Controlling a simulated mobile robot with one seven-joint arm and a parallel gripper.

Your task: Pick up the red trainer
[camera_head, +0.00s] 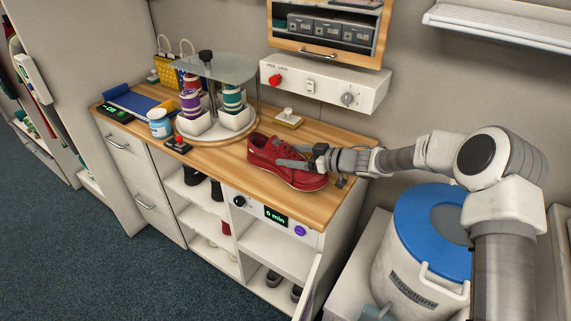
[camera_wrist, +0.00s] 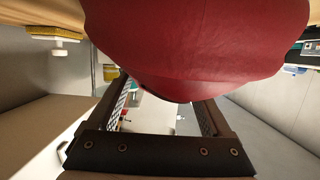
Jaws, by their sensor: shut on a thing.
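The red trainer (camera_head: 272,170) is at the right end of the wooden worktop, its toe toward the front right. My gripper (camera_head: 290,157) reaches in from the right and is shut on the trainer's upper. In the wrist view the red trainer (camera_wrist: 195,45) fills the upper middle, between and beyond the fingers of my gripper (camera_wrist: 165,105). The gripper hides part of the trainer's far side. I cannot tell whether the sole touches the worktop or is slightly above it.
A round carousel (camera_head: 205,131) with coloured spools under a glass top stands left of the trainer. A control panel (camera_head: 325,87) is on the wall behind. A blue-lidded bin (camera_head: 436,222) stands at right below my arm. Open shelves (camera_head: 262,252) with shoes lie under the worktop (camera_head: 205,160).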

